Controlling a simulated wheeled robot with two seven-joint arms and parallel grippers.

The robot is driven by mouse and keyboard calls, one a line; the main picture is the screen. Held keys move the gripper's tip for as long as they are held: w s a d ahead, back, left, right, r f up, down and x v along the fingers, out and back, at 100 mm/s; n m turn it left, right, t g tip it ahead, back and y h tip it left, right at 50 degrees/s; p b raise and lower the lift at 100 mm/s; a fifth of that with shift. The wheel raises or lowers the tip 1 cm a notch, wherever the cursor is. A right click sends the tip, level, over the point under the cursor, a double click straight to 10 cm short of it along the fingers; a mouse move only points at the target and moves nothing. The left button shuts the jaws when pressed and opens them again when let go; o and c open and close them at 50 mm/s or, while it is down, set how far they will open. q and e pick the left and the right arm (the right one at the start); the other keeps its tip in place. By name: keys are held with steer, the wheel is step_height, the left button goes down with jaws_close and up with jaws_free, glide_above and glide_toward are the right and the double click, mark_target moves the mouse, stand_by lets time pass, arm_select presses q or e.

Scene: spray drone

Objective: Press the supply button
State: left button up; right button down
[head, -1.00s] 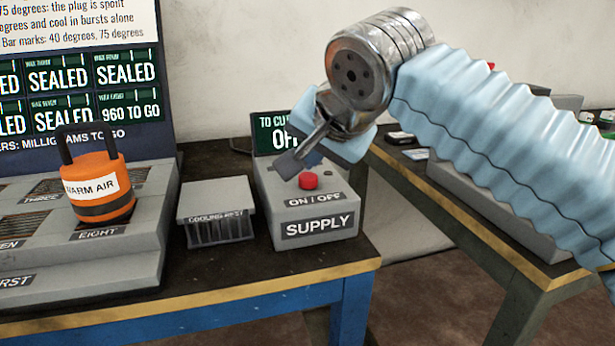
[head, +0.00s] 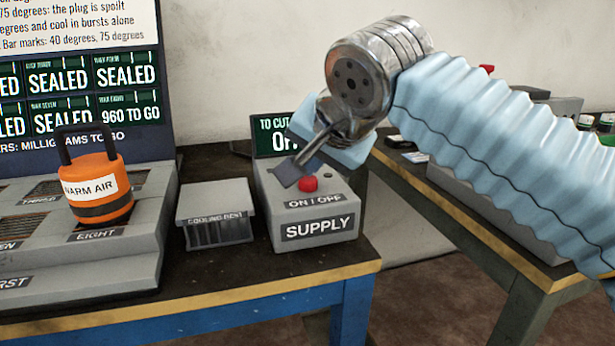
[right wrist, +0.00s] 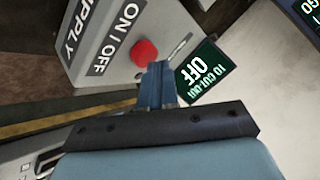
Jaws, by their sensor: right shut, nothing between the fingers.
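The supply box (head: 318,230) is grey, with an "ON / OFF" label and a "SUPPLY" label, and stands near the right end of the table. Its red button (head: 308,184) is on top; it also shows in the right wrist view (right wrist: 144,52). A small dark display (head: 272,134) behind the box reads "OFF" in the right wrist view (right wrist: 205,70). My right gripper (head: 290,174) is shut and empty, its fingertips just left of and slightly behind the button. I cannot tell whether they touch the box. My left gripper is not in view.
A grey "COOLING REST" block (head: 216,213) stands left of the supply box. Further left, an orange "WARM AIR" can (head: 97,190) with a dark handle sits on a grey stepped unit (head: 130,262). A second table (head: 515,275) stands at the right.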

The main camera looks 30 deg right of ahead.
mark_target(311, 180)
steer(key=shift+f, duration=0.15)
steer(key=shift+r+p, duration=0.8)
steer(key=shift+r, duration=0.2)
step_height(311, 180, up, 3)
steer(key=p, duration=0.3)
steer(key=shift+r, duration=0.2)
step_height(311, 180, up, 3)
steer(key=shift+f+p, duration=0.2)
steer(key=shift+p, duration=0.2)
